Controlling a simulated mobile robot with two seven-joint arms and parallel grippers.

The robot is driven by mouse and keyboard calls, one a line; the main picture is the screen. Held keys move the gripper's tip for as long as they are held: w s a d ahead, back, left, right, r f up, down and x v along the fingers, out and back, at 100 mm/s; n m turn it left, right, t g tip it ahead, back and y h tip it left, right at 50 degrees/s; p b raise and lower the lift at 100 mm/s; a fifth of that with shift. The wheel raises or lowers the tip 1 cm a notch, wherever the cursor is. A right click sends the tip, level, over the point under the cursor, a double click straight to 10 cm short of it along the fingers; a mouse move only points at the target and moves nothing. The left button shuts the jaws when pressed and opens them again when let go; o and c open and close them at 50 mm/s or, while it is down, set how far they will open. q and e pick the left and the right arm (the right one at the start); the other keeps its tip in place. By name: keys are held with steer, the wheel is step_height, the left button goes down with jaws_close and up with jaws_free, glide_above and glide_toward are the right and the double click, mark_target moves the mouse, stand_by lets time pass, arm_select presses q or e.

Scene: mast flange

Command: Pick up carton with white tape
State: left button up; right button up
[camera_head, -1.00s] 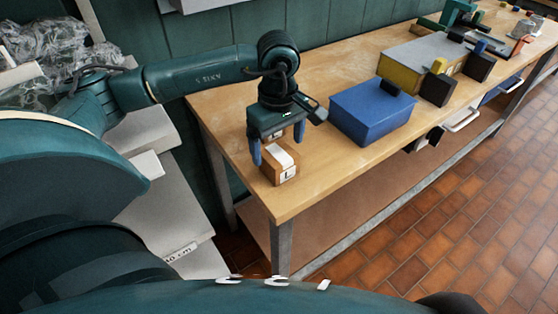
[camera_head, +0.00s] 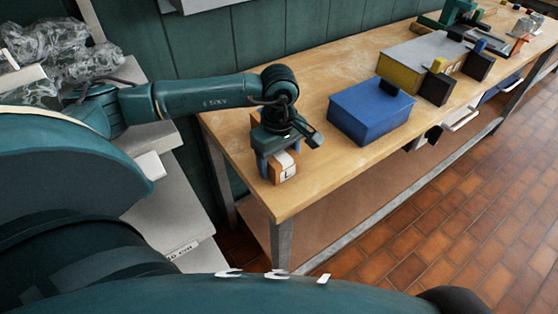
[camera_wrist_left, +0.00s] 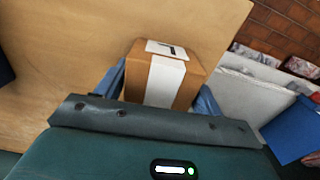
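The carton (camera_head: 286,174) is a small brown box with a white tape strip and a printed white label. It stands on the near left part of the wooden workbench (camera_head: 310,80). In the left wrist view the carton (camera_wrist_left: 188,88) lies between two blue fingers, its taped side towards the camera. My left gripper (camera_head: 279,164) is low over the carton and straddles it, one finger on each side. The fingers look apart, close to its sides; any contact is hard to see. My right gripper is not in view.
A blue box (camera_head: 370,112) stands on the bench just right of my left gripper. A yellow and grey box (camera_head: 424,61), dark blocks and tools stand farther along. The bench's front edge is close to the carton. Clear plastic wrap (camera_head: 62,52) lies at the far left.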

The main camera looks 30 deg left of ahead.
mark_target(282, 156)
arm_select(q)
steer(key=c, duration=0.8)
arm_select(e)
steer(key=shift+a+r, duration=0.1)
arm_select(q)
steer(key=shift+o, duration=0.2)
steer(key=shift+r, duration=0.15)
step_height(282, 156, up, 10)
steer(key=shift+f+b, duration=0.1)
steer(key=shift+b, duration=0.35)
steer(key=shift+s+d+m+p, duration=0.2)
steer(key=shift+d+m+p, duration=0.3)
steer(key=shift+m, duration=0.5)
steer(key=s+d+m+p, duration=0.3)
steer(key=d+m, duration=0.3)
steer(key=m, duration=0.6)
steer(key=shift+r, duration=0.2)
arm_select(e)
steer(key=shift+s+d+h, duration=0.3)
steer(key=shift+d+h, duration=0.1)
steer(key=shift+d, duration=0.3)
